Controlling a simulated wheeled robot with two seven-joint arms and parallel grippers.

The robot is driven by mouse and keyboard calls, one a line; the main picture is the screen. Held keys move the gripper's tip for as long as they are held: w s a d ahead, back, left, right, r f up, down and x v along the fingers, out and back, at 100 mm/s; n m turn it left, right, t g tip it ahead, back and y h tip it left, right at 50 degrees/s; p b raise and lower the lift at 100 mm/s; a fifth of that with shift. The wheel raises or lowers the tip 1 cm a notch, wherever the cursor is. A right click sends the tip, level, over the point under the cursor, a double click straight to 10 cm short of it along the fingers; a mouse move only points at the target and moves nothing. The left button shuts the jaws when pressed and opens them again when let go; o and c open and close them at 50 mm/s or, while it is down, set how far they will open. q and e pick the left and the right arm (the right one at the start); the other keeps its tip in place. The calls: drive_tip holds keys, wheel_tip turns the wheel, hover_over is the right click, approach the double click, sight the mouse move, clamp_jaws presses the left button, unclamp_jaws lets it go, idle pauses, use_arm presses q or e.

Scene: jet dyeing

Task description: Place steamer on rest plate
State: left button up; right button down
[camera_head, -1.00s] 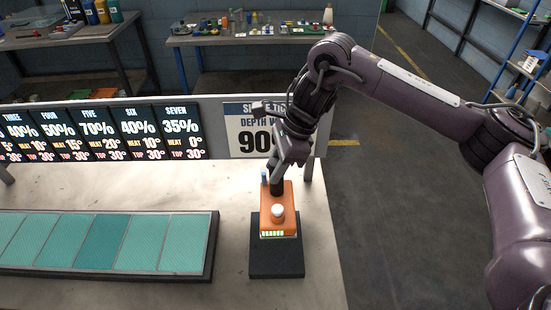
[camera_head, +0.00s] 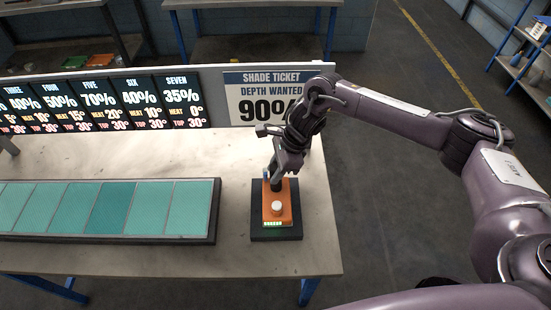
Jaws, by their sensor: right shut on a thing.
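The steamer (camera_head: 283,214) is an orange block with a white knob on top, a dark upright handle and a lit green strip on its near edge. It is on or just over the black rest plate (camera_head: 262,236) near the table's right end; I cannot tell whether it touches. The plate shows around it. My right gripper (camera_head: 278,180) is shut on the steamer at its dark handle, at the far end of the block. The fingertips are partly hidden. My left gripper is not in view.
A dark tray of teal swatches (camera_head: 111,208) lies left of the plate. Behind stand number panels and a shade ticket board (camera_head: 266,98) reading 90%. The table (camera_head: 150,259) is bare in front. Shelves stand at the far right.

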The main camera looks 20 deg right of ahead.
drive_tip(key=shift+w, duration=0.1)
drive_tip(key=c, duration=1.1)
unclamp_jaws()
drive_tip(key=shift+s, duration=0.2)
drive_tip(key=shift+o, duration=0.2)
drive_tip(key=shift+w+d+r+b, duration=0.1)
drive_tip(key=shift+d+r+b, duration=0.15)
drive_tip(key=shift+b, duration=0.2)
drive_tip(key=b+v, duration=0.3)
drive_tip(key=v, duration=0.8)
drive_tip(key=shift+s+r, duration=0.2)
